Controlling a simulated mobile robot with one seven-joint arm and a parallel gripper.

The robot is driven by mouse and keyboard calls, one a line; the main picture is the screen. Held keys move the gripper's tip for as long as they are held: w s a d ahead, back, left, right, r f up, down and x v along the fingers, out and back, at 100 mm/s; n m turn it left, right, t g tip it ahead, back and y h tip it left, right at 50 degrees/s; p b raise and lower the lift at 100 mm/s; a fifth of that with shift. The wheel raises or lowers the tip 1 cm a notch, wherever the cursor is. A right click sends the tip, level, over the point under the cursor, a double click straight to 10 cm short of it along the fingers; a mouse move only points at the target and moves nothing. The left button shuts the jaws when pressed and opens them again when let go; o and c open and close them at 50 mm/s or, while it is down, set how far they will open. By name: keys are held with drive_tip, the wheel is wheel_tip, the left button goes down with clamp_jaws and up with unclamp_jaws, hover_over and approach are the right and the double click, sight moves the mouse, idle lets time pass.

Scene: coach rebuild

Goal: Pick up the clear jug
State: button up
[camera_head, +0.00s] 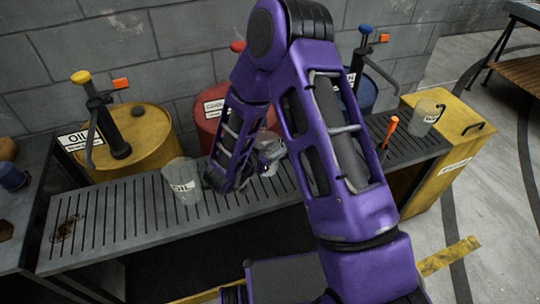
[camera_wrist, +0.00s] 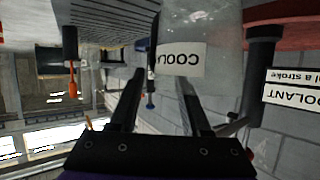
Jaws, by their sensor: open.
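A clear jug with a white label reading "COOL…" (camera_wrist: 215,55) fills the upper middle of the wrist view, just beyond my fingers. My gripper (camera_wrist: 160,74) is open and empty. Its right finger overlaps the jug's lower left part in the picture, and its left finger is left of the jug; I cannot tell whether either touches. In the head view my purple arm hides most of the gripper and of this jug. Another clear jug, labelled "OIL" (camera_head: 181,180), stands on the slatted bench left of my arm.
The slatted grey bench (camera_head: 110,218) runs along drums with hand pumps: yellow (camera_head: 150,150), red (camera_head: 208,122) and blue. An orange-handled tool (camera_head: 389,131) stands at the bench's right end, beside the yellow cabinet (camera_head: 462,120). A block wall is behind.

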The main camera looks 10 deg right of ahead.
clamp_jaws()
idle(1.4)
